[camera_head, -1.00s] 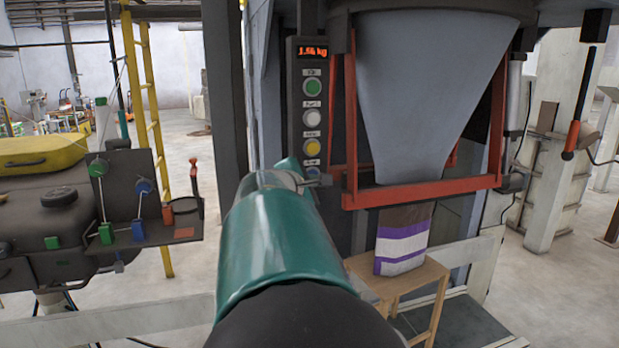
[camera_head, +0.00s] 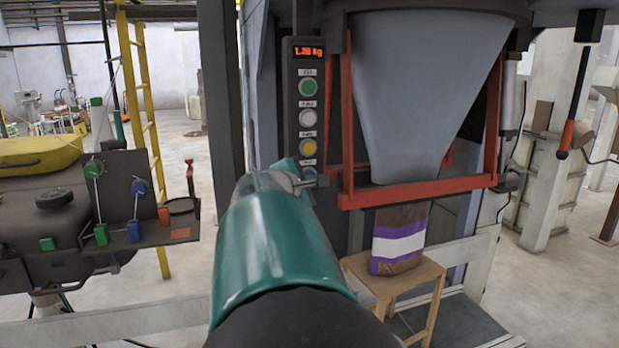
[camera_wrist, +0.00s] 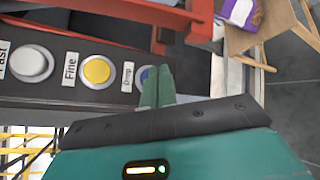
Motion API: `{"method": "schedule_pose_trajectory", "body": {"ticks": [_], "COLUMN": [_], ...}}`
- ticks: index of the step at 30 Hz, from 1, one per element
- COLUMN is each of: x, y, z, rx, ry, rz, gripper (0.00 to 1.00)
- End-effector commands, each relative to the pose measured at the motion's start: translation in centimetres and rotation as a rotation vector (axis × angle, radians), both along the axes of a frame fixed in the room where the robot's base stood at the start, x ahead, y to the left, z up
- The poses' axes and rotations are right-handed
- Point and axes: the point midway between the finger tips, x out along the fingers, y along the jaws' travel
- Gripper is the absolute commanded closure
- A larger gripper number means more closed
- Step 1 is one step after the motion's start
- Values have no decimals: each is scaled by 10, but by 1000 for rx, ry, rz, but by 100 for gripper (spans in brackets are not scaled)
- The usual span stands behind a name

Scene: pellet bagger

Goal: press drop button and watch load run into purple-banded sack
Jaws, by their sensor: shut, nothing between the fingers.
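The control panel (camera_head: 307,110) has a column of buttons under a red display (camera_head: 308,52) that reads about 1.28 kg. The blue drop button (camera_head: 309,173) is lowest; in the wrist view the drop button (camera_wrist: 143,74) is mostly hidden behind my fingers. My gripper (camera_wrist: 160,74) is shut and empty, its fingertips at the button; I cannot tell how far it is pushed in. In the head view my gripper (camera_head: 304,181) is partly hidden by my arm. The brown sack with purple and white bands (camera_head: 399,241) stands upright under the hopper (camera_head: 415,95).
The sack stands on a wooden stool (camera_head: 425,272). A red frame (camera_head: 420,191) surrounds the hopper's lower end, close to the panel's right. White and yellow buttons sit above the drop button. A red-handled hanging control (camera_head: 566,135) is at right.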

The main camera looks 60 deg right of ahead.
Motion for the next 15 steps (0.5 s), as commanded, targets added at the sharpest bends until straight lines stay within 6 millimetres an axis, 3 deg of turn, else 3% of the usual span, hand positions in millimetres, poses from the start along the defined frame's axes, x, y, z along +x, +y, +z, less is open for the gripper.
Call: {"method": "schedule_pose_trajectory", "body": {"ticks": [15], "x": [-9], "y": [9], "z": [0], "rx": [-1], "ry": [0], "rz": [1], "gripper": [100]}}
